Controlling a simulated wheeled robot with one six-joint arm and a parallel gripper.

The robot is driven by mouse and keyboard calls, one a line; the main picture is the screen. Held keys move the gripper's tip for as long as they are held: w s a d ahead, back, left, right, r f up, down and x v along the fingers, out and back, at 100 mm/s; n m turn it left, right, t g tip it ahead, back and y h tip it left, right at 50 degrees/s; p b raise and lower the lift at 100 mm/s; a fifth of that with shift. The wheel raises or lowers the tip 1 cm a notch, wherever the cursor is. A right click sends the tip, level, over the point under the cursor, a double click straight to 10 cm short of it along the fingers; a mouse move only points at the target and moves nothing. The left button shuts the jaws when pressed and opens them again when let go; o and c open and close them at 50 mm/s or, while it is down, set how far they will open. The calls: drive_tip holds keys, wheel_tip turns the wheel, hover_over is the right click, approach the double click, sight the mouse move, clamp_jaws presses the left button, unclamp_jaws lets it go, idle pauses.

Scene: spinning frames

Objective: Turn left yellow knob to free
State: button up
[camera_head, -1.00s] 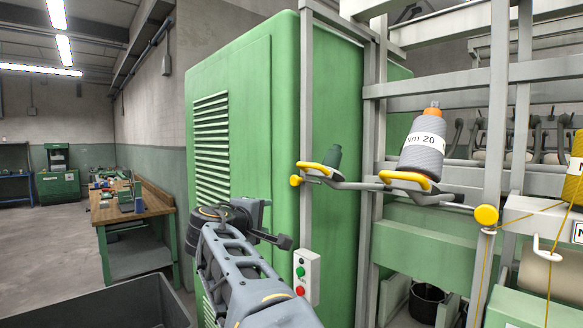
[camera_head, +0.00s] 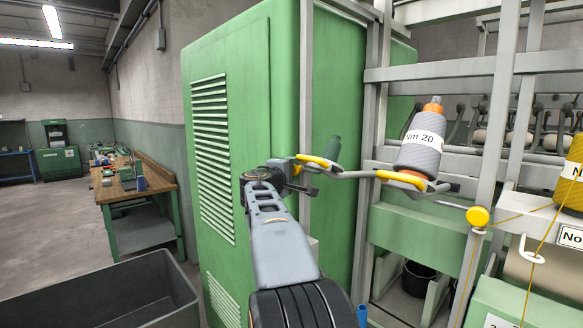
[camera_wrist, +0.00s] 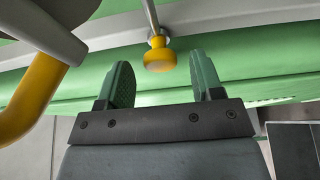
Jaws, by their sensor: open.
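The left yellow knob (camera_wrist: 160,55) shows in the wrist view, on a thin grey rod, just beyond and between my two green fingertips. My gripper (camera_wrist: 158,85) is open, with nothing between its fingers. In the head view my gripper (camera_head: 302,178) is at the left end of the holder's grey bar, and the arm end largely hides the left knob there. A second yellow knob (camera_head: 478,216) is at the right on a frame post.
A yellow-topped holder arm (camera_wrist: 35,90) is close on the left in the wrist view. The green cabinet (camera_head: 270,80) stands behind my arm.

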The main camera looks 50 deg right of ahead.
drive_tip(key=shift+w+d, duration=0.1)
drive_tip(key=shift+d, duration=0.35)
drive_tip(key=shift+c, duration=0.2)
drive_tip(key=c, duration=0.9)
drive_tip(key=shift+o, duration=0.2)
drive_tip(key=shift+w+f+m+g+h+b, duration=0.1)
drive_tip(key=shift+m+g+h+b, duration=0.95)
drive_tip(key=shift+m+b, duration=2.2)
drive_tip(key=shift+w+f+m+g+h+b, duration=0.15)
drive_tip(key=shift+m+g+h+b, duration=0.9)
drive_tip(key=shift+m+b, duration=2.2)
drive_tip(key=shift+w+m+g+h+b, duration=0.1)
drive_tip(key=shift+m+g+h+b, duration=0.5)
drive_tip(key=shift+m+g+b, duration=2.55)
drive_tip(key=m+t+p, duration=0.2)
drive_tip(key=m+t, duration=0.1)
drive_tip(key=shift+m+p, duration=0.25)
drive_tip(key=shift+p, duration=0.05)
